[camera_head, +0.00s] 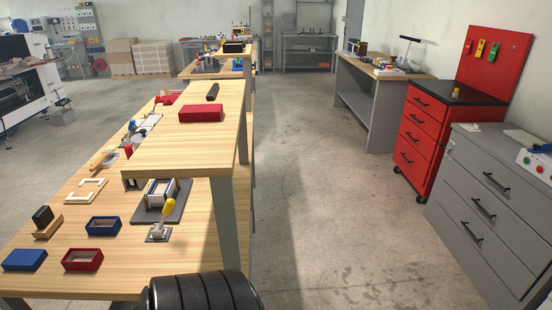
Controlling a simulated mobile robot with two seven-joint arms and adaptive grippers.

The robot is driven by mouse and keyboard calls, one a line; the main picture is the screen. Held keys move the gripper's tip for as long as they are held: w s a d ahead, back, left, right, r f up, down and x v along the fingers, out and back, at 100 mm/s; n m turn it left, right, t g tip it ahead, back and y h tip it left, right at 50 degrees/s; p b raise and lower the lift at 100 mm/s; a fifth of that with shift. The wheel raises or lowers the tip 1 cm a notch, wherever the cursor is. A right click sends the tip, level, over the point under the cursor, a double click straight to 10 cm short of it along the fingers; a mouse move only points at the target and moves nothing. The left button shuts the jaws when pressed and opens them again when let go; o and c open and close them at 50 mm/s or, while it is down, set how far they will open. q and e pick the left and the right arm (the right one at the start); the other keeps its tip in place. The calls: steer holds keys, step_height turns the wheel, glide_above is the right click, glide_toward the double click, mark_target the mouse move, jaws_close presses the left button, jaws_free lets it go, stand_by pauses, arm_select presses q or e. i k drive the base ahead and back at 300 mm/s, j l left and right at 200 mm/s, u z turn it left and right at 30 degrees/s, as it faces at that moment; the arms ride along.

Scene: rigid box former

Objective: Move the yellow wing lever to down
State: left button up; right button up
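A yellow-handled lever (168,210) stands up from a small grey metal base (158,234) on the wooden bench, at the near end. Its handle points upward, leaning a little to the right. Just behind it is the box former, a dark grey plate (175,212) with a white and dark blue rectangular frame (160,192) on it. Neither of my grippers shows. A black ribbed rounded part at the bottom edge seems to be one of my arm links, so nothing is seen touching the lever.
A red open box (83,260), a dark blue open box (103,226) and a blue box (25,260) lie left of the lever. A raised wooden shelf (190,150) overhangs the bench behind the former. The floor to the right is clear.

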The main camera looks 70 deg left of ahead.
mark_target(170, 205)
steer(key=i+l+u, duration=0.1)
steer(key=i+u, duration=0.25)
steer(key=i+l+u, duration=0.2)
steer(key=i+u, duration=0.15)
steer(key=i, duration=0.2)
steer(key=i+l+u, duration=0.4)
steer(key=i+j+u, duration=0.1)
steer(key=i+u, duration=0.15)
steer(key=u, duration=0.25)
steer(key=i+u, duration=0.2)
steer(key=u, duration=0.25)
steer(key=i+l+u, duration=0.1)
steer(key=u, duration=0.4)
steer(key=i+l+u, duration=0.25)
steer(key=u, duration=0.25)
steer(key=i+l+u, duration=0.1)
steer(key=u, duration=0.4)
steer(key=i+l+u, duration=0.25)
steer(key=u, duration=0.25)
steer(key=i+l+u, duration=0.2)
steer(key=u, duration=0.25)
steer(key=i+l+u, duration=0.1)
steer(key=l+u, duration=0.25)
steer(key=u, duration=0.15)
